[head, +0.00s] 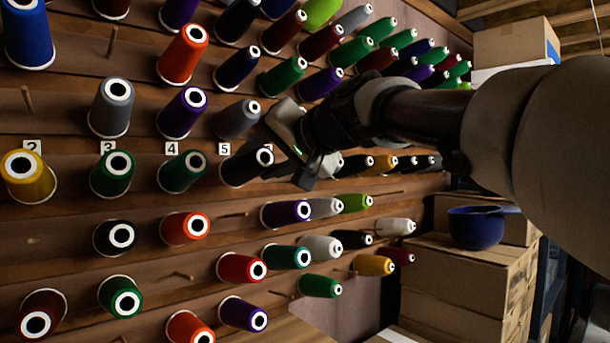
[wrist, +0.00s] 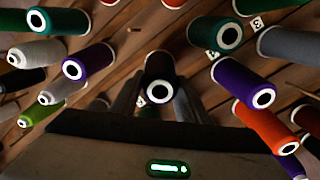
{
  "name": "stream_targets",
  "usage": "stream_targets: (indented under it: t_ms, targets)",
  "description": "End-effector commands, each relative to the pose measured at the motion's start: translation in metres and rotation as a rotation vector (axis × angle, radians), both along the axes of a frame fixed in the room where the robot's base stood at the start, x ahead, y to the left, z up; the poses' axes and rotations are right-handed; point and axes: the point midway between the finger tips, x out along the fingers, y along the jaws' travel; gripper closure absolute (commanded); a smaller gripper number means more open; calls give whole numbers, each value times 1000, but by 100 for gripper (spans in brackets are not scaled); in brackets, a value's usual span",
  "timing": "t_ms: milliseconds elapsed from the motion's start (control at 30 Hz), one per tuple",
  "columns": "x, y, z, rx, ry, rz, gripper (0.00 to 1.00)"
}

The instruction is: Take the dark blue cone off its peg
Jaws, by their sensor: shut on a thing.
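The dark blue cone (head: 236,169) is on the thread wall, just below and right of the number 5 label (head: 224,149). It looks almost black in this light. My gripper (head: 277,158) reaches in from the right and covers part of it. In the wrist view the cone (wrist: 160,68) stands between my two fingers (wrist: 157,100), its white ring end facing the camera. The fingers are shut on it. The peg is hidden inside the cone.
A green cone (head: 182,172) is to the left, a grey cone (head: 237,119) above and a purple cone (head: 286,213) below right. Many cones crowd the wall. Cardboard boxes (head: 455,275) and a blue pot (head: 476,228) stand at the right.

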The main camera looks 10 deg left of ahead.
Motion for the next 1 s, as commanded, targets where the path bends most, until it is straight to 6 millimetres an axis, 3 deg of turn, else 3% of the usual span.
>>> stream_targets:
  t_ms: [1000]
  targets:
    - [-50,-59,16,0,-1,-1,78]
